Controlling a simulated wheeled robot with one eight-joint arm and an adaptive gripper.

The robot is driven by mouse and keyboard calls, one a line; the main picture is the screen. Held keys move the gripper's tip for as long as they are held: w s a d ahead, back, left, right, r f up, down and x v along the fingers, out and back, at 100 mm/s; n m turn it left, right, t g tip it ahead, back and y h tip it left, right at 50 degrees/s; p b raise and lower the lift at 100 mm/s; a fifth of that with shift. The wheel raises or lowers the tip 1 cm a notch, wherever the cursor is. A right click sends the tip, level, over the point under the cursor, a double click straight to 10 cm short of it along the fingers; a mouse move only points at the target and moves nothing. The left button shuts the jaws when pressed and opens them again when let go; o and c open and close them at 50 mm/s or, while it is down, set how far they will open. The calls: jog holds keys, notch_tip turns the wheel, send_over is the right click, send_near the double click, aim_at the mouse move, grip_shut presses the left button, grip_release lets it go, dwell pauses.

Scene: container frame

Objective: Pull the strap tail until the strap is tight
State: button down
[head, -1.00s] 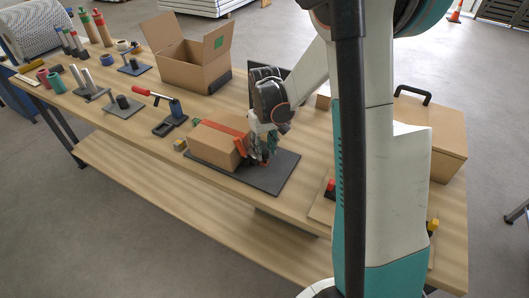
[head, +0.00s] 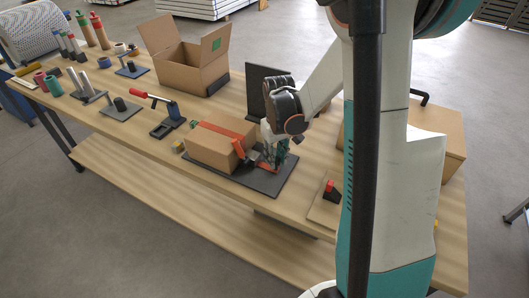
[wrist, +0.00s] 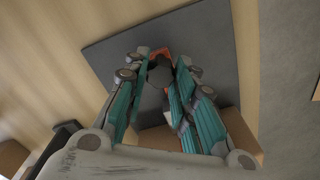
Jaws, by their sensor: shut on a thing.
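A cardboard box (head: 208,150) lies on a dark mat (head: 284,178) on the bench. A red-orange strap (head: 222,130) runs over its top. An orange-red piece (head: 239,148) stands at the box's right end, and the strap tail (head: 263,166) shows low beside my gripper. My gripper (head: 274,163) is just right of the box, pointing down, shut on the strap tail. In the wrist view the teal fingers flank an orange piece of the tail (wrist: 161,52) over the mat. The fingers partly hide the tail, so its tension cannot be told.
A black upright panel (head: 262,88) stands behind my gripper. An open carton (head: 188,70) is at the back. A red-handled clamp (head: 168,117) stands left of the box. A lidded box (head: 446,133) is at the right.

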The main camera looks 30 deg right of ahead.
jog(key=shift+s+d, duration=0.7)
jog(key=shift+s, duration=0.35)
jog(key=c, duration=1.6)
grip_release()
notch_tip(320, 180, up, 12)
